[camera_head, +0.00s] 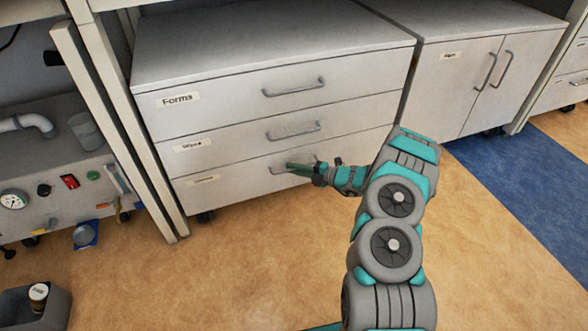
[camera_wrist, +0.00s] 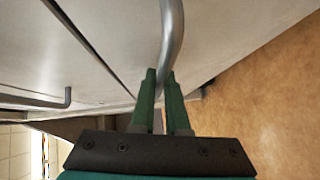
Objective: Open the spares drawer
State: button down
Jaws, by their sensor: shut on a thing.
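A grey cabinet has three stacked drawers, all looking closed in the head view. The top drawer (camera_head: 225,100) is labelled "Forms". The middle drawer (camera_head: 240,143) and the bottom drawer (camera_head: 235,188) carry labels too small to read surely, so I cannot tell which one says spares. My gripper (camera_head: 290,166) is at the bottom drawer's front, shut on its bar handle (camera_head: 275,169). In the wrist view the green fingers of my gripper (camera_wrist: 160,75) are on either side of the grey handle (camera_wrist: 172,35), hiding part of it.
A cabinet (camera_head: 455,90) with two door handles stands at the right. A bench (camera_head: 55,190) with a gauge and switches is at the left. A grey bin (camera_head: 55,305) holding a small jar stands at the lower left. The tan floor (camera_head: 235,265) before the drawers is clear.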

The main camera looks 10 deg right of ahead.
dwell(0.3)
jog(key=s+d+p, duration=0.2)
jog(key=s+p, duration=0.3)
jog(key=s, duration=0.7)
jog(key=s+d+p, duration=0.2)
jog(key=s+p, duration=0.3)
jog(key=s, duration=0.8)
jog(key=shift+s+p, duration=0.3)
jog(key=c, duration=0.9)
grip_release()
jog(key=shift+v, duration=3.9)
